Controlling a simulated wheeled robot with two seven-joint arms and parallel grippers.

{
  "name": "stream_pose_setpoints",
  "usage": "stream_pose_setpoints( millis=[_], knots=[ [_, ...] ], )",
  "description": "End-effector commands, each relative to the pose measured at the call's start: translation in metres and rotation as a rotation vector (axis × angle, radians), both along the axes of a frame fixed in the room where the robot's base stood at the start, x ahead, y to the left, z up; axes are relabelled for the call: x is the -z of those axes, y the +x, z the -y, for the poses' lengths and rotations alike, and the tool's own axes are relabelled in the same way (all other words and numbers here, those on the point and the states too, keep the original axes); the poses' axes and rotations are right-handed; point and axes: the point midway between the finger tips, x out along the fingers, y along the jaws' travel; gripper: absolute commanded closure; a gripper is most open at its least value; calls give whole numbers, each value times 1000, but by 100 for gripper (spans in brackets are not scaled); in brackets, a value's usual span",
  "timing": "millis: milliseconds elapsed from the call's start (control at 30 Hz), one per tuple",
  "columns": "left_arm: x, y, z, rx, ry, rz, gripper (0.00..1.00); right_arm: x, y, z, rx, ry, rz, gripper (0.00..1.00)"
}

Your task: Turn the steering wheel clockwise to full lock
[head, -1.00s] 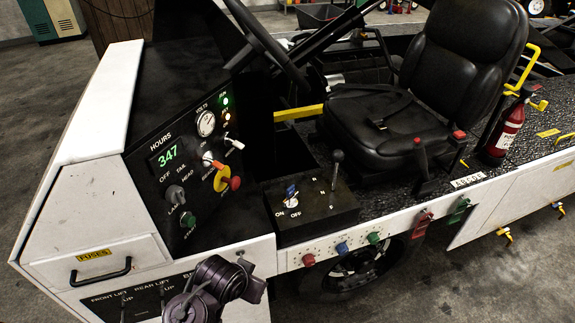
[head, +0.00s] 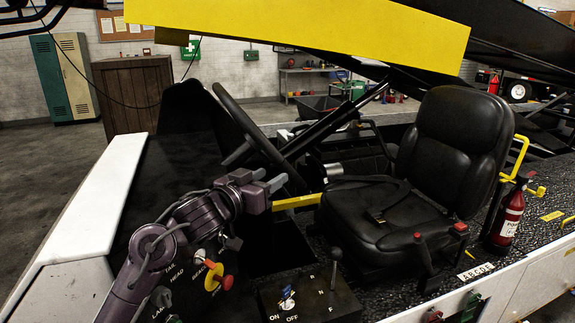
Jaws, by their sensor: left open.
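The black steering wheel (head: 237,112) is seen nearly edge-on in the head view. It slants from upper left down toward the seat. My left gripper (head: 277,183) is at the lower part of the wheel, its two grey fingers pointing right and spread apart. The fingertips overlap the lower rim in the picture; I cannot tell whether they touch it. My left arm comes up from the bottom left and covers part of the dashboard. The wheel's hub and far side are mostly hidden. My right gripper is not in view.
The black seat (head: 400,210) stands right of the wheel. A yellow bar (head: 297,201) lies just beyond the fingers. The console with a lever (head: 334,270) and the red-yellow knob (head: 222,280) are below. A yellow beam (head: 300,30) crosses overhead.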

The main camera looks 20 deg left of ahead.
Motion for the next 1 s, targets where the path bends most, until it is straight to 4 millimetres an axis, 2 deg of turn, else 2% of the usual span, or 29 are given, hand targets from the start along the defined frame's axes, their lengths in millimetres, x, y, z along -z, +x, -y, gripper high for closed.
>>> stream_pose_setpoints(
  millis=[133, 600, 967, 1000],
  knots=[
    [-12, 8, 1, 16, -14, 16, 55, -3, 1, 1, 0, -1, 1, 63],
    [-12, 69, 23, 15, -13, 15, 55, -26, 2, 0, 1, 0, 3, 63],
    [-9, 75, 26, 15, -11, 15, 55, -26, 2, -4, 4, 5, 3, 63],
    [-9, 75, 26, 15, -11, 15, 57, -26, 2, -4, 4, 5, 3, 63]
  ],
)
